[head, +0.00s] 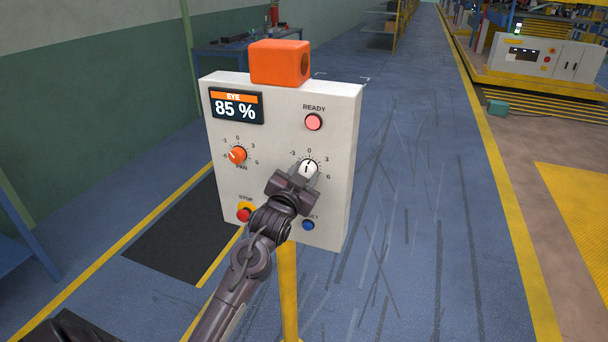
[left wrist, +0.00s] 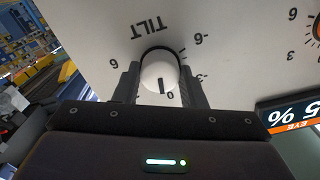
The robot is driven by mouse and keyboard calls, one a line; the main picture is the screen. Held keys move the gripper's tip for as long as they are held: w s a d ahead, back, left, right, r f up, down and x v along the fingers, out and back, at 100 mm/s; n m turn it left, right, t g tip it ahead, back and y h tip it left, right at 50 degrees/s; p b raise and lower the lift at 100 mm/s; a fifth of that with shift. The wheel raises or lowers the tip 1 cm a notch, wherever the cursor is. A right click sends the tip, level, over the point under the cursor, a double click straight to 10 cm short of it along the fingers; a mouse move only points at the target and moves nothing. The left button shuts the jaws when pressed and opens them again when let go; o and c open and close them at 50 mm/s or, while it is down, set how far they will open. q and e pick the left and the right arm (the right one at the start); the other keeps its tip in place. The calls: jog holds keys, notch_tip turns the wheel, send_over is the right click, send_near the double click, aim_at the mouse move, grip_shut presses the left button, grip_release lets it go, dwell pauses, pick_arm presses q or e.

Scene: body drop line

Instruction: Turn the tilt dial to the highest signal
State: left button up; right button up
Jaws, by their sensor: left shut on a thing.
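The white tilt dial (head: 308,168) sits on the right side of the upright control panel (head: 270,118). My left gripper (head: 301,172) is shut on the dial, with one finger on each side. In the left wrist view the dial (left wrist: 159,77) is between the two fingers, and its dark pointer line is close to the 0 mark. The TILT label shows upside down there. The display (head: 236,106) reads EYE 85 %. The orange pan dial (head: 237,155) is to the left. My right gripper is not in view.
An orange box (head: 280,63) sits on top of the panel. A pink READY lamp (head: 314,122), a red stop button (head: 245,214) and a blue button (head: 308,225) are on its face. A yellow post (head: 289,290) holds it up.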

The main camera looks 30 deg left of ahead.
pick_arm(q)
jog(key=m, duration=0.5)
dwell(0.5)
jog(key=o, duration=1)
jog(key=shift+s, duration=0.1)
jog(key=shift+s+d+f, duration=0.1)
jog(key=shift+s+d, duration=0.05)
jog(key=shift+s, duration=0.1)
jog(key=b+v, duration=0.3)
jog(key=v, duration=0.4)
